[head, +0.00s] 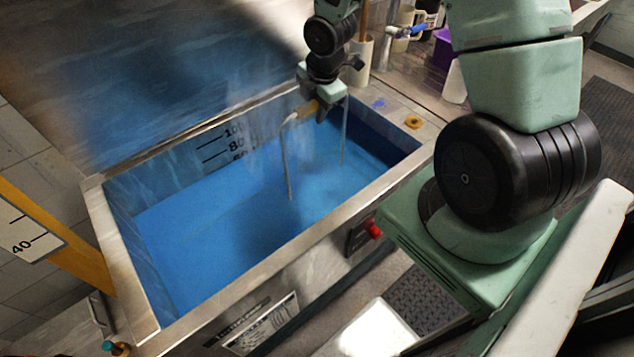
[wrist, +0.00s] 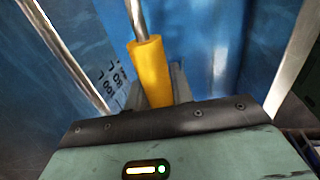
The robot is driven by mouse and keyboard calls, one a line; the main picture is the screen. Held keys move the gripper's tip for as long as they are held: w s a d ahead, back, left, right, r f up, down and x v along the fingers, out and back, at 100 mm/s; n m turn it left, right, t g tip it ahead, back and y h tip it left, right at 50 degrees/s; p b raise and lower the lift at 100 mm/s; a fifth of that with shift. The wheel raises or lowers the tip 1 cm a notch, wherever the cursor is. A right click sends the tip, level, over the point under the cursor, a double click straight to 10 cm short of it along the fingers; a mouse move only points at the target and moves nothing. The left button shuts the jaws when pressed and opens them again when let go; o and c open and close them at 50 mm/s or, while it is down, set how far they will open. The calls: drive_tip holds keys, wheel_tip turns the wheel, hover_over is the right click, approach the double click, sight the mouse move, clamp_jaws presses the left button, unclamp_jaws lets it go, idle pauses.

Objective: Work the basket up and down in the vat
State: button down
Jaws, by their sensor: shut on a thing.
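The vat (head: 95,190) is a rectangular steel tank of blue liquid with level marks on its inner wall. The basket's metal handle (head: 287,165) rises from the liquid, and its lower part is hidden under the surface. My gripper (head: 318,108) is over the far right part of the vat, shut on the handle's yellow grip. In the wrist view the yellow grip (wrist: 151,75) sits between the fingers, with the metal rod running on beyond it. The basket's body cannot be made out.
A yellow post with a scale plate (head: 30,238) stands at the left. Containers, including a purple one (head: 443,48), stand behind the vat's right end. A red knob (head: 374,230) sticks out from the vat's front. Steam hangs over the liquid.

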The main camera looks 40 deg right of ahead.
drive_tip(key=r+p, duration=0.1)
drive_tip(key=p, duration=0.2)
drive_tip(key=shift+r, duration=0.4)
drive_tip(key=shift+f+b, duration=2.15)
drive_tip(key=shift+f, duration=0.5)
wheel_tip(320, 180, up, 5)
drive_tip(key=p, duration=0.5)
drive_tip(key=shift+r, duration=0.15)
drive_tip(key=shift+f+b, duration=2.05)
drive_tip(key=shift+f, duration=0.5)
wheel_tip(320, 180, up, 15)
drive_tip(key=p, duration=1.4)
drive_tip(key=shift+f, duration=0.2)
